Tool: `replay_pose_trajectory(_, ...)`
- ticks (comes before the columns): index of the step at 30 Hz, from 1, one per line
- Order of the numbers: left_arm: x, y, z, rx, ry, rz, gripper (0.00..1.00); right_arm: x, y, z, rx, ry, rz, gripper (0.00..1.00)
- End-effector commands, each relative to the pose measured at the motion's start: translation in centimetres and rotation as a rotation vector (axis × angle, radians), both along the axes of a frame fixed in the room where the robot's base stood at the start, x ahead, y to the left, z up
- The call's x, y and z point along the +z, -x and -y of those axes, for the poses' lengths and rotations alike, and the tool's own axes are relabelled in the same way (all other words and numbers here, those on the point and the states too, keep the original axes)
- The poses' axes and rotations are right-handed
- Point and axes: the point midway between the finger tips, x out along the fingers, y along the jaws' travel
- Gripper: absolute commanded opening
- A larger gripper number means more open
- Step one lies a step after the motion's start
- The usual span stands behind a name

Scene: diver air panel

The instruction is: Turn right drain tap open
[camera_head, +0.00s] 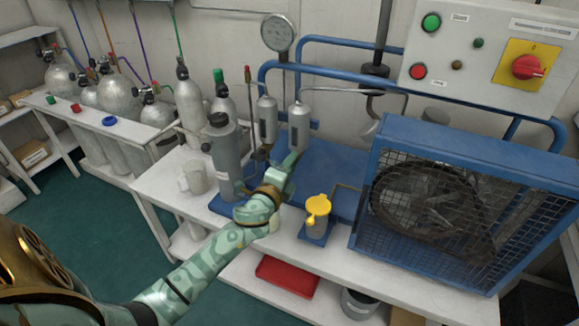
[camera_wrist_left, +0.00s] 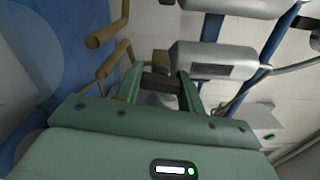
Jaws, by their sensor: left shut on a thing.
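My left gripper (camera_head: 290,159) reaches in just below the right grey separator cylinder (camera_head: 299,128). In the left wrist view the gripper (camera_wrist_left: 160,84) has its two green fingers on either side of a small dark part (camera_wrist_left: 160,82) beneath the cylinder (camera_wrist_left: 212,60). It is shut on this part, which appears to be the right drain tap. The tap's handle angle is mostly hidden by the fingers. The left separator cylinder (camera_head: 266,119) stands just left of it. My right gripper is not in view.
A blue caged fan unit (camera_head: 462,200) stands close on the right. A yellow-topped cup (camera_head: 317,212) and a grey bottle (camera_head: 226,157) stand near the forearm. Blue pipes and a round gauge (camera_head: 278,33) are behind. Tan pipes (camera_wrist_left: 112,60) run beside the fingers.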

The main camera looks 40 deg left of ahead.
Motion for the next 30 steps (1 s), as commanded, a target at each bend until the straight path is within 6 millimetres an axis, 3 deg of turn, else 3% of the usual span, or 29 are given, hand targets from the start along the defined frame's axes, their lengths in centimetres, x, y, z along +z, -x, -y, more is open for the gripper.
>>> replay_pose_trajectory(14, -0.2, 0.1, 0.0, 0.001, 0.013, -0.001, 0.15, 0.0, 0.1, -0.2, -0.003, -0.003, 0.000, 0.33)
replay_pose_trajectory(15, -0.2, 0.1, 0.0, 0.001, 0.013, -0.001, 0.49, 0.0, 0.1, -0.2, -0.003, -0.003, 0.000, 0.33)
replay_pose_trajectory(16, -0.2, 0.1, 0.0, 0.001, 0.013, -0.001, 0.58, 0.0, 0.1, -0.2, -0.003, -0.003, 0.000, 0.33)
replay_pose_trajectory(26, -0.1, 0.2, 0.1, 0.000, 0.012, 0.001, 0.60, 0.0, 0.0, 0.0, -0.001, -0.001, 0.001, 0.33)
replay_pose_trajectory(30, 0.0, 1.8, 0.5, 0.000, 0.015, 0.000, 0.60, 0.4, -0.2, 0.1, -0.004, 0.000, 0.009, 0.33)
